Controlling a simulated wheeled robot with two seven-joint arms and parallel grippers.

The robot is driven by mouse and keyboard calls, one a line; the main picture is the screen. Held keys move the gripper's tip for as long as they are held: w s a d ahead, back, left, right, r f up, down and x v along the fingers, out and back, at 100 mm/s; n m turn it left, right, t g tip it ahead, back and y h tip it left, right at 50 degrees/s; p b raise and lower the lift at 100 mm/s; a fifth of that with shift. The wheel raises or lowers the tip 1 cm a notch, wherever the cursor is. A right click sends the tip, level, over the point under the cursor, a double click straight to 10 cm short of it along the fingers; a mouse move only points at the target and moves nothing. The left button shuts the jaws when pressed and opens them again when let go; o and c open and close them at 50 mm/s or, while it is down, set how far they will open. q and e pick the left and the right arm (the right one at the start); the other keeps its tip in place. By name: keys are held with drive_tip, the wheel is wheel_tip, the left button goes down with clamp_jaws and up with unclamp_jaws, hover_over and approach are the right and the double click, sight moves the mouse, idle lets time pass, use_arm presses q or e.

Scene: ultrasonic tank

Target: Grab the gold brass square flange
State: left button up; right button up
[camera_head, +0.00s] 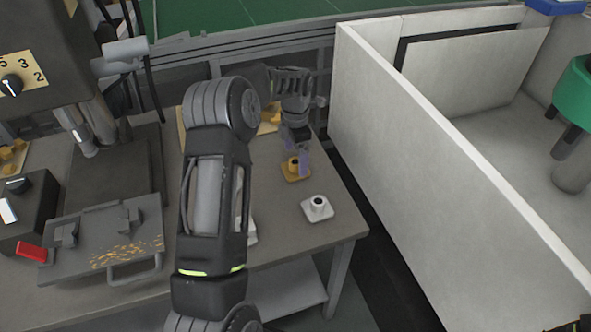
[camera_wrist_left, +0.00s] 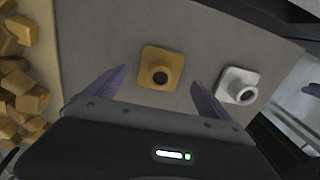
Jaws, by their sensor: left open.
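The gold brass square flange (camera_head: 293,168) lies on the grey table, near its right side, with its round hub and dark hole facing up. It also shows in the left wrist view (camera_wrist_left: 161,67), just beyond and between the purple fingers. My left gripper (camera_head: 298,158) is open and points down over the flange, with a fingertip hiding part of it in the head view. In the left wrist view the open fingers (camera_wrist_left: 152,95) stand apart on either side of the flange, with nothing between them. My right gripper is not in view.
A white square flange (camera_head: 317,208) lies near the gold one and also shows in the left wrist view (camera_wrist_left: 238,86). Yellow-brown blocks (camera_wrist_left: 20,85) lie at the left there. A drill-press-like machine (camera_head: 110,170) stands left. A white-walled enclosure (camera_head: 450,150) stands right.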

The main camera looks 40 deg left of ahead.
sight(296, 162)
use_arm(q)
wheel_tip(296, 162, down, 4)
drive_tip(key=shift+r+b, duration=0.1)
drive_tip(key=shift+b, duration=0.5)
drive_tip(key=shift+c, duration=0.2)
drive_tip(key=shift+r, duration=0.1)
clamp_jaws()
idle(0.7)
